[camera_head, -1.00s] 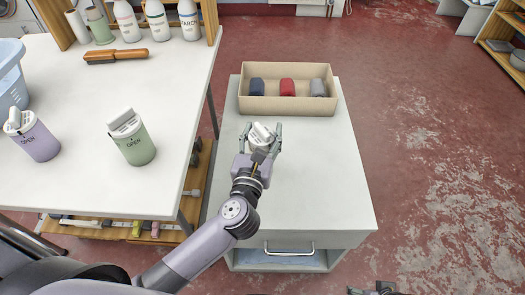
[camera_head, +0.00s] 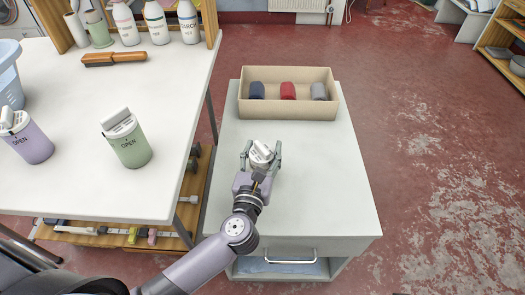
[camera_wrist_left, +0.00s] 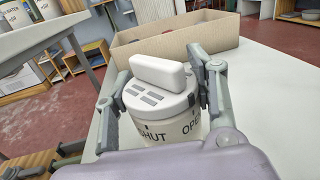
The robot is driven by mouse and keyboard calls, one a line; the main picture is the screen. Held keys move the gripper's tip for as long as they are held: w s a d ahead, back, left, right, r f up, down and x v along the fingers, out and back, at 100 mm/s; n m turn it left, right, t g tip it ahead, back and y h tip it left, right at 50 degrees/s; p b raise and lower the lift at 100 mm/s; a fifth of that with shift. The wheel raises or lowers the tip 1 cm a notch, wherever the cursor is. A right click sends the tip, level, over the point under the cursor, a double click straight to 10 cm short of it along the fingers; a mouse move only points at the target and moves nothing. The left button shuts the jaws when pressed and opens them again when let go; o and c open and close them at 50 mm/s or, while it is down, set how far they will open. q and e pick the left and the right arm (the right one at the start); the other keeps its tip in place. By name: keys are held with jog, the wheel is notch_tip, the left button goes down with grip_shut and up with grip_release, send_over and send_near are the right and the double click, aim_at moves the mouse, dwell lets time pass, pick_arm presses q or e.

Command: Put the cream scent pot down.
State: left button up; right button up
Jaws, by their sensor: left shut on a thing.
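The cream scent pot (camera_head: 260,154) is in my left gripper (camera_head: 260,157), over the white top of the drawer cabinet (camera_head: 300,185), on the near side of the beige box. In the left wrist view the pot (camera_wrist_left: 184,128) looks roughly upright, with a white lid, a raised bar, grey vents and the words SHUT and OPEN. The fingers of the left gripper (camera_wrist_left: 160,92) are closed on its two sides. Its bottom is hidden, so I cannot tell whether it touches the cabinet top. My right gripper is out of view.
A beige box (camera_head: 288,113) with blue, red and grey rolled items stands at the cabinet's back. The white table (camera_head: 85,190) at left bears a green pot (camera_head: 130,148), a lilac pot (camera_head: 32,145), a brush (camera_head: 114,58) and several bottles. The cabinet's right and front top are clear.

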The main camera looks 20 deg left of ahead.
pick_arm(q)
jog(key=o, duration=1.5)
jog(key=shift+f, duration=0.1)
jog(key=s, duration=0.7)
jog(key=s+d, duration=0.1)
jog(key=s, duration=0.3)
jog(key=shift+s+d+r, duration=0.1)
jog(key=shift+s+r, duration=0.1)
jog(key=shift+s, duration=0.3)
